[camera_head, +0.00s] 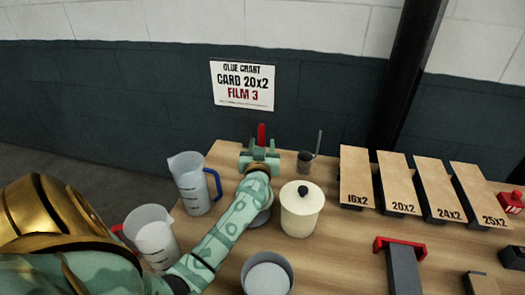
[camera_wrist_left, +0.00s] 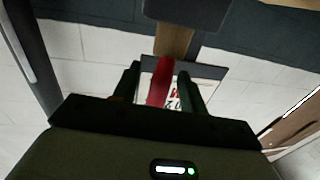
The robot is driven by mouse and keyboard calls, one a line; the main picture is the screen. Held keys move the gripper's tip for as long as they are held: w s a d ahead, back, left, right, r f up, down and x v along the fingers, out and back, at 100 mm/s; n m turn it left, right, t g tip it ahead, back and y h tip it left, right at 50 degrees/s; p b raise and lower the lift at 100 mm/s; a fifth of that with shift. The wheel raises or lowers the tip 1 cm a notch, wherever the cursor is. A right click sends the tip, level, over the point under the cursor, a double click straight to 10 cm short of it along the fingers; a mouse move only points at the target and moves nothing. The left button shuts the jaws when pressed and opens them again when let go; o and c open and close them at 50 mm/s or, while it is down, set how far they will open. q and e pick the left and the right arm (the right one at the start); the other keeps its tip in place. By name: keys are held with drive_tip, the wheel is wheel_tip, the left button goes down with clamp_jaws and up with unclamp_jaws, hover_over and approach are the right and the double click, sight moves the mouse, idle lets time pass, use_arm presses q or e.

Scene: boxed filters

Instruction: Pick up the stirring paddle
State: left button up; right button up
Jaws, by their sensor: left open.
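A red upright piece (camera_head: 261,132), which looks like the stirring paddle's handle, shows just behind my left gripper (camera_head: 259,153) at the table's back edge. In the left wrist view the red piece (camera_wrist_left: 159,82) lies between my two open fingers, with a tan section and a dark block beyond it. Gaps show beside it, and I cannot tell if either finger touches it. My gripper hides its lower part in the head view. My right gripper is not in view.
A blue-handled jug (camera_head: 190,182) and a red-handled jug (camera_head: 153,238) stand left of my arm. A lidded cream pot (camera_head: 300,212), a grey cup with a thin rod (camera_head: 305,161) and a grey bowl (camera_head: 267,276) are close right. Labelled boards (camera_head: 355,175) fill the right.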

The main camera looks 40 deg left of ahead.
use_arm(q)
clamp_jaws()
drive_tip(key=shift+s, duration=0.1)
